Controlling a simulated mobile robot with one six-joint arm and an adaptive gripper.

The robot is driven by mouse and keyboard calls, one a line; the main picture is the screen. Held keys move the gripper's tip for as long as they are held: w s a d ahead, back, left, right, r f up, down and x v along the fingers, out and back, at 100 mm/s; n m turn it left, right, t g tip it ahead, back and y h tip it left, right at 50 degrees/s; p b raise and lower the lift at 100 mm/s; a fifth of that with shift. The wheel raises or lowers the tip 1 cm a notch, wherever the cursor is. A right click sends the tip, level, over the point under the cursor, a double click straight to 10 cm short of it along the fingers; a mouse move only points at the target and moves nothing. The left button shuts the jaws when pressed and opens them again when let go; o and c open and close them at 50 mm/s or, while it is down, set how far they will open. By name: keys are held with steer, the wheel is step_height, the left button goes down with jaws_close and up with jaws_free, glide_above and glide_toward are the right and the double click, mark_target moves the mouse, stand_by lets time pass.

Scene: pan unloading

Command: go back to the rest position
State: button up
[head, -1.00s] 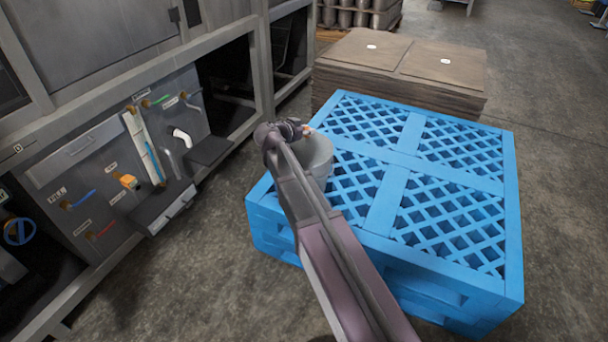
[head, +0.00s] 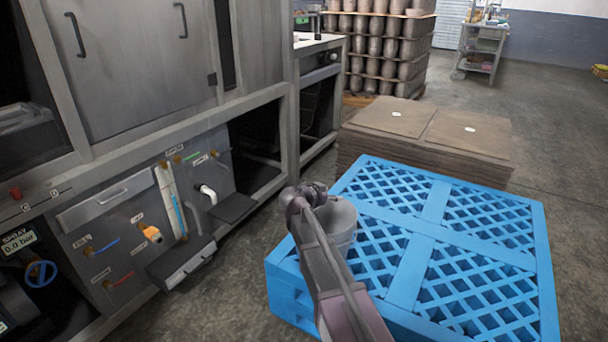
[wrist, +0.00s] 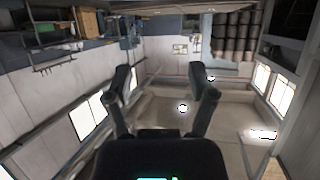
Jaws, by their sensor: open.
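My arm reaches over the left edge of the blue pallet (head: 435,228) in the head view, where its gripper end cannot be made out. In the wrist view my gripper (wrist: 160,75) has its two fingers wide apart with nothing between them. The gripper looks across the room, and the pot is not seen between the fingers.
A brown flat stack (head: 425,132) with white labels stands behind the pallet. A grey machine (head: 150,150) with open bays, valves and a small shelf fills the left. Stacked metal cylinders (head: 385,45) stand at the back. Bare floor lies to the right.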

steer(key=n+g+y+p, duration=0.2)
steer(key=p, duration=0.1)
glide_above(351, 228)
steer(key=a, duration=0.2)
steer(key=f, duration=0.1)
steer(key=s+f+n+g+y, duration=0.2)
steer(key=s+f, duration=0.1)
steer(key=s, duration=0.3)
steer(key=s+a+f+n+g+y, duration=0.2)
steer(key=s+n+y, duration=0.1)
steer(key=s, duration=0.5)
steer(key=s+a+f+n+g+y, duration=0.1)
steer(key=s+f+n+g+y, duration=0.15)
steer(key=s, duration=0.55)
step_height(351, 228, up, 38)
steer(key=p, duration=3.8)
steer(key=shift+s+y, duration=0.25)
steer(key=shift+y, duration=0.1)
steer(key=shift+a+f+n, duration=0.1)
steer(key=shift+f+n, duration=0.05)
steer(key=shift+n, duration=0.1)
step_height(351, 228, down, 18)
steer(key=s+b, duration=0.2)
steer(key=b, duration=1.6)
